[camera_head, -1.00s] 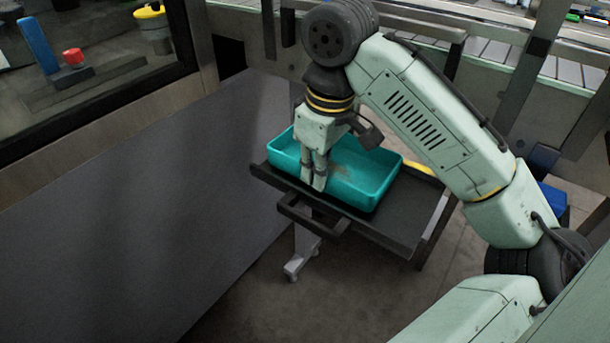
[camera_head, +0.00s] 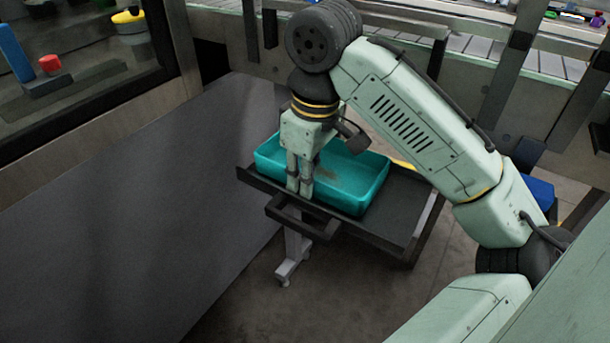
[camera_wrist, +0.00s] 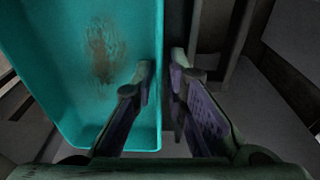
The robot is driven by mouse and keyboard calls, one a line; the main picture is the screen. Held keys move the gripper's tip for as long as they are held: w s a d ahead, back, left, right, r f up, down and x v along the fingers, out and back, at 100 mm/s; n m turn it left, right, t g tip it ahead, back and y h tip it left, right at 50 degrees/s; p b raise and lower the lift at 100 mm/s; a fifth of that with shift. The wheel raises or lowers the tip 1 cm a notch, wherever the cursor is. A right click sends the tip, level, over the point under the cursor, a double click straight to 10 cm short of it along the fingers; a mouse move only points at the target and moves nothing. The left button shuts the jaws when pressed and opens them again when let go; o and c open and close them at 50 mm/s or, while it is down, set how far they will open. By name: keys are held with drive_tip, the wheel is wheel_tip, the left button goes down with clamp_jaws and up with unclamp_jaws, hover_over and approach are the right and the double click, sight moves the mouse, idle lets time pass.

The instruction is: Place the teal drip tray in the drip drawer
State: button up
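The teal drip tray (camera_head: 345,195) lies in the pulled-out dark drip drawer (camera_head: 400,215), towards its left side, and looks level. A brownish stain marks its floor. In the wrist view the tray (camera_wrist: 60,60) fills the left part. My gripper (camera_head: 299,190) points down at the tray's near wall. In the wrist view my gripper (camera_wrist: 163,70) has one finger inside the tray and the other outside, with the wall between them. The fingers stand a little apart, with a gap beside the wall. The tray's contact with the drawer floor is hidden.
The drawer's handle (camera_head: 302,218) sticks out at the front. A large dark grey panel (camera_head: 120,220) lies to the left. Metal frame posts and a conveyor (camera_head: 470,50) stand behind. A blue object (camera_head: 540,190) is at the right. Open floor shows below the drawer.

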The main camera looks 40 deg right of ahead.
wheel_tip(320, 180, up, 12)
drive_tip(key=s, duration=0.1)
drive_tip(key=shift+s+d+p, duration=0.15)
drive_tip(key=shift+s+p, duration=0.05)
drive_tip(key=shift+p, duration=0.15)
